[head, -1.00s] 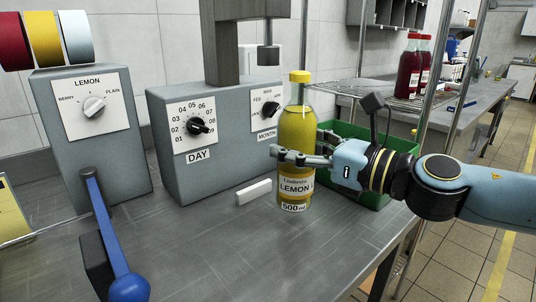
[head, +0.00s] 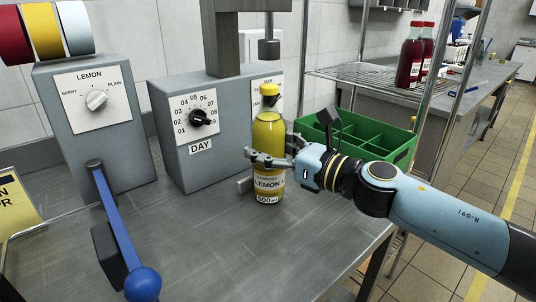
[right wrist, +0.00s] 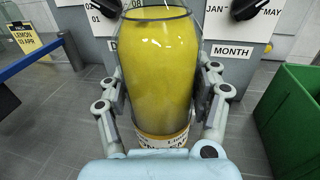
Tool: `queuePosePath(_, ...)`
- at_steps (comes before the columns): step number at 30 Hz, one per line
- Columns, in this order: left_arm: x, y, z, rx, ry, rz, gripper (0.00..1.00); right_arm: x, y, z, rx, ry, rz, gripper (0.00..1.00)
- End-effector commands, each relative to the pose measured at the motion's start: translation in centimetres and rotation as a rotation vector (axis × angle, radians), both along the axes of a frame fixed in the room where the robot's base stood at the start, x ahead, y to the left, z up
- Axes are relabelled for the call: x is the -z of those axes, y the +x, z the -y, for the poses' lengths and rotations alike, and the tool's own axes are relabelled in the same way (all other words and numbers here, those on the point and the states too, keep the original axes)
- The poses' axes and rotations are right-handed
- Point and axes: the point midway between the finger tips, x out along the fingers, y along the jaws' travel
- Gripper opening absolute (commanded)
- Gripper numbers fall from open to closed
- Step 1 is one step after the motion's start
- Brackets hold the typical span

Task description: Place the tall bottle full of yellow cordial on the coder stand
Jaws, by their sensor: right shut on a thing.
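The tall bottle of yellow cordial (head: 268,140) has a yellow cap and a lemon label. It stands upright in front of the grey coder box (head: 185,160) with its DAY and MONTH dials. My right gripper (head: 270,160) is shut around the bottle's middle, coming from the right; in the right wrist view its fingers lie on both sides of the yellow bottle (right wrist: 158,75). I cannot tell whether the bottle's base touches the table. My left gripper is not in view.
A green divided crate (head: 392,150) stands right of the bottle, behind my right arm. A lemon/berry/plain selector box (head: 92,140) and a blue-knobbed lever (head: 120,225) stand at left. Red bottles (head: 410,58) stand on a wire shelf.

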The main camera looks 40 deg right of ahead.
Motion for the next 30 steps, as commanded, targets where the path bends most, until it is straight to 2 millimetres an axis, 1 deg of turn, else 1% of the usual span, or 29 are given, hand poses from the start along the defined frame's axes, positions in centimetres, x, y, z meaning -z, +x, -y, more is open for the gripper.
queuePosePath(6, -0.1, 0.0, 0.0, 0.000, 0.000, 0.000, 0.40, -0.4, 0.1, 0.0, -0.001, 0.000, 0.004, 0.05)
queuePosePath(10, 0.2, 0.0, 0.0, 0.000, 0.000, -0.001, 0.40, 0.0, 0.0, 0.0, -0.001, 0.000, 0.004, 0.05)
queuePosePath(11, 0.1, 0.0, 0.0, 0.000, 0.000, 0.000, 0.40, 0.1, 0.0, 0.0, 0.000, -0.001, 0.000, 0.67)
queuePosePath(15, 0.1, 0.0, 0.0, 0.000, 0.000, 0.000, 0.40, 0.1, 0.0, 0.0, 0.000, -0.001, 0.000, 0.85)
queuePosePath(16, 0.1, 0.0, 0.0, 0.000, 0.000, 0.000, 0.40, 0.1, 0.0, 0.0, 0.000, -0.001, 0.000, 0.88)
queuePosePath(26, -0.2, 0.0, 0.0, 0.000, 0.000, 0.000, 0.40, -0.2, 0.0, 0.0, 0.000, -0.001, 0.000, 0.88)
queuePosePath(28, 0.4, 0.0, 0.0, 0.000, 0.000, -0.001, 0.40, 0.1, -0.5, 0.2, -0.001, -0.004, -0.001, 0.88)
queuePosePath(30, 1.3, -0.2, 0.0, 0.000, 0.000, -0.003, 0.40, 0.4, -1.5, 0.5, -0.002, -0.007, -0.002, 0.88)
